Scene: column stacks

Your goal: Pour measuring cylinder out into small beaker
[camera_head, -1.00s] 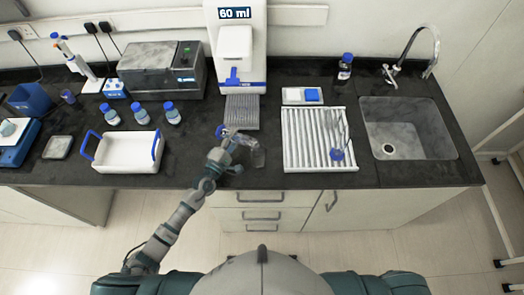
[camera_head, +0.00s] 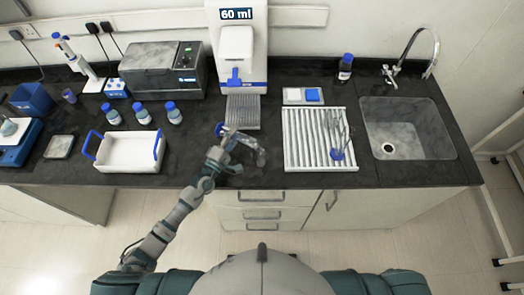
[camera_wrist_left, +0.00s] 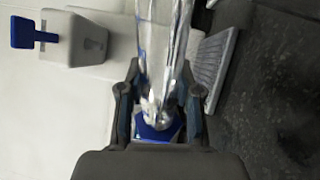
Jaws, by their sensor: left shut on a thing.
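My left gripper (camera_head: 231,139) is shut on the clear measuring cylinder (camera_head: 247,141) over the front of the bench. The cylinder is tilted: its blue base is at the upper left and its open end points to the right and down. In the left wrist view, the cylinder (camera_wrist_left: 165,55) stands out between the fingers (camera_wrist_left: 160,108), with its blue base close to the palm. A faint clear shape at the cylinder's open end may be the small beaker (camera_head: 261,158); its outline is hard to tell from the cylinder. My right gripper is not in view.
A white dispenser reading 60 ml (camera_head: 235,45) stands behind, with a grey grate (camera_head: 243,112) below it. A white draining rack (camera_head: 300,150) with blue-footed glassware is at the right, beside the sink (camera_head: 408,130). A white tray (camera_head: 125,155) and several blue-capped bottles (camera_head: 142,114) are at the left.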

